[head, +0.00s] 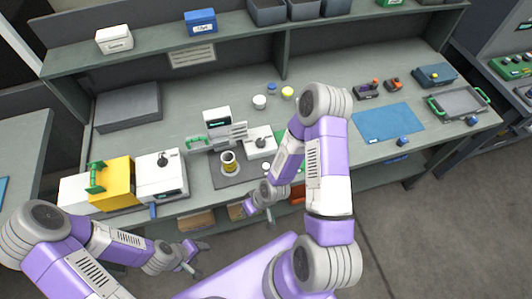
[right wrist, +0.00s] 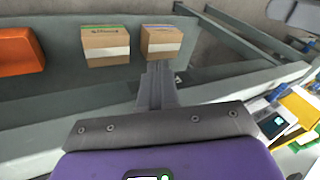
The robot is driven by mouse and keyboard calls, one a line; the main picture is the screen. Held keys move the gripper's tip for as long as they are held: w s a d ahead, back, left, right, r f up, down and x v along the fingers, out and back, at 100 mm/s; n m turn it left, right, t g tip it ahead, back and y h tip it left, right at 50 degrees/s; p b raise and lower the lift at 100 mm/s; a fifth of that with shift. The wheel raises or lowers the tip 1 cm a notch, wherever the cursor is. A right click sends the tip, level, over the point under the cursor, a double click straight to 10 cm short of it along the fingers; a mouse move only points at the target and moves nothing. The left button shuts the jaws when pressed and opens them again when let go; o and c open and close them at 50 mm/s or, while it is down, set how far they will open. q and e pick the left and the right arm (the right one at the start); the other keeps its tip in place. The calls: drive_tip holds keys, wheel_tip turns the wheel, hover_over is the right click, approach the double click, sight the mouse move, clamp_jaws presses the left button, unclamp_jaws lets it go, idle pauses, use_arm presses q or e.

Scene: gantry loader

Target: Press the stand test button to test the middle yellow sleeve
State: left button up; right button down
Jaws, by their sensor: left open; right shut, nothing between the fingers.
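A yellow sleeve (head: 229,164) stands upright on a dark plate (head: 228,181) near the middle of the bench, in front of a white unit with a display (head: 216,119). A white box with a black knob (head: 261,141) is beside it. I cannot make out for certain which part is the stand test button. My right gripper (head: 249,208) is low at the bench's front edge, in front of the plate. Its fingers (right wrist: 155,88) are shut and empty in the right wrist view. My left gripper (head: 196,262) is open and empty, away from the bench over the floor.
A yellow and white machine with a green handle (head: 96,178) stands at the left. Small white (head: 259,102), blue (head: 272,86) and yellow (head: 287,92) pieces lie behind the stand. A blue mat (head: 387,122) is at the right. Cardboard boxes (right wrist: 106,46) sit on the lower shelf. My right arm hides some bench.

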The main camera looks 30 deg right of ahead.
drive_tip(key=w+d+r+n+t+p, duration=0.2)
drive_tip(key=w+d+r+n+p, duration=0.15)
drive_tip(key=r, duration=0.45)
wheel_tip(320, 180, up, 8)
drive_tip(key=n+t+p, duration=0.4)
drive_tip(key=n, duration=0.6)
hover_over(268, 167)
use_arm(q)
wheel_tip(268, 167, up, 9)
use_arm(e)
drive_tip(key=shift+s+r, duration=0.1)
wheel_tip(268, 167, down, 8)
drive_tip(key=b, duration=0.6)
use_arm(q)
wheel_tip(268, 167, down, 7)
drive_tip(key=b, duration=0.1)
use_arm(e)
drive_tip(key=shift+f, duration=0.45)
use_arm(q)
drive_tip(key=shift+f+b, duration=0.55)
drive_tip(key=shift+b, duration=0.2)
use_arm(e)
drive_tip(key=shift+f, duration=0.4)
